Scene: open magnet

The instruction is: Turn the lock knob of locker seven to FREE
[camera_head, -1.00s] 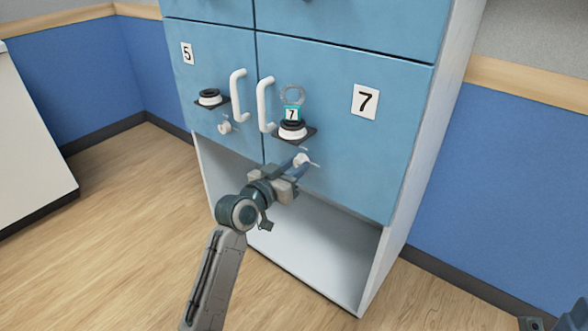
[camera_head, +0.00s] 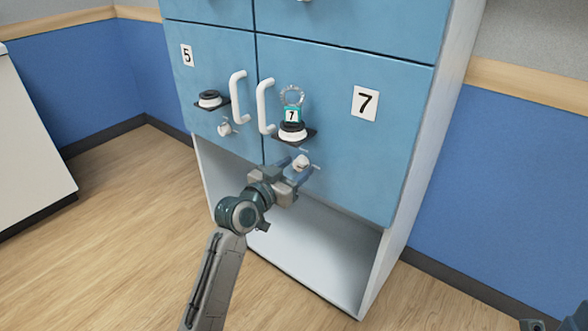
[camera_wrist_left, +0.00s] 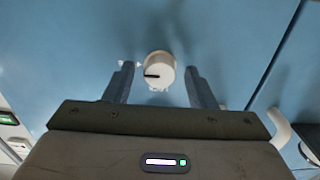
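In the left wrist view the knob (camera_wrist_left: 160,70) has a dark pointer line aimed to the left, towards a small white marking; the lettering is too small to read. My left gripper (camera_head: 296,170) is open at the knob. In the left wrist view its fingers (camera_wrist_left: 159,78) stand on either side of the knob, with gaps on both sides.
A white handle (camera_head: 265,105) stands left of the shelf (camera_head: 309,136), which holds a black-and-white round piece (camera_head: 292,131) under a ringed "7" tag (camera_head: 292,114). Locker five (camera_head: 190,80) has its own handle and knob (camera_head: 226,129). The space below the doors is open.

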